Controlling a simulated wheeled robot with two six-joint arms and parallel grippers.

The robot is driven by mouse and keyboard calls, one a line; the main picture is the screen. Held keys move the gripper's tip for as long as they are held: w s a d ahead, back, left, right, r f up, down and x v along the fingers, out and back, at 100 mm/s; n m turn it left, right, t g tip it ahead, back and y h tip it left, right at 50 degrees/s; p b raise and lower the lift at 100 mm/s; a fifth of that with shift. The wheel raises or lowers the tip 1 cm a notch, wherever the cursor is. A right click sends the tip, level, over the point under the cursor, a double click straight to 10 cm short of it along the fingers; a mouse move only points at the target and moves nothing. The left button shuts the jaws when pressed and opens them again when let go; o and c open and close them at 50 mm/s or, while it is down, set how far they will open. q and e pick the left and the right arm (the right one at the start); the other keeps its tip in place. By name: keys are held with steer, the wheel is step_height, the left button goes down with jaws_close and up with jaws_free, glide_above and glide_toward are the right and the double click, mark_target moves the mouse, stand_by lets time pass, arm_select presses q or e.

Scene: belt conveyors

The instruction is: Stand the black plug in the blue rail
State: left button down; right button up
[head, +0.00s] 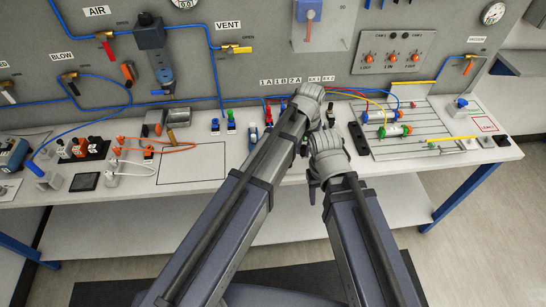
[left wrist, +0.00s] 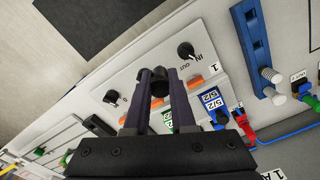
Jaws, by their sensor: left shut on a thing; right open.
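The black plug (left wrist: 156,88) is between the fingertips of my left gripper (left wrist: 153,76), which is shut on it above a white panel. In the head view my left gripper (head: 309,96) is at the back of the bench, and its wrist hides the fingertips and the plug. The blue rail (left wrist: 255,47) lies at the upper right of the left wrist view, apart from the plug. My right gripper (head: 327,148) is open, lower and nearer the bench front; its fingers are mostly hidden.
The white panel (left wrist: 120,75) has black knobs and orange parts. Blue and red fittings and hoses (left wrist: 245,125) lie close by. A black remote-like block (head: 359,138) and a grooved plate with cylinders (head: 420,115) stand to the right.

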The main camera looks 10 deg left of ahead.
arm_select(q)
steer(key=s+a+n, duration=0.3)
steer(key=a, duration=1.3)
steer(key=shift+w+d+f+b, duration=0.1)
steer(key=shift+w+f+b, duration=0.05)
steer(key=shift+f+b, duration=0.95)
steer(key=shift+w+f+b, duration=0.15)
steer(key=shift+f+b, duration=0.9)
steer(key=shift+f, duration=0.05)
steer(key=shift+f, duration=0.2)
steer(key=shift+f+b, duration=0.3)
steer(key=shift+b, duration=0.15)
steer(key=shift+f+b, duration=0.6)
steer(key=c, duration=0.7)
jaws_free()
steer(key=shift+o, duration=0.5)
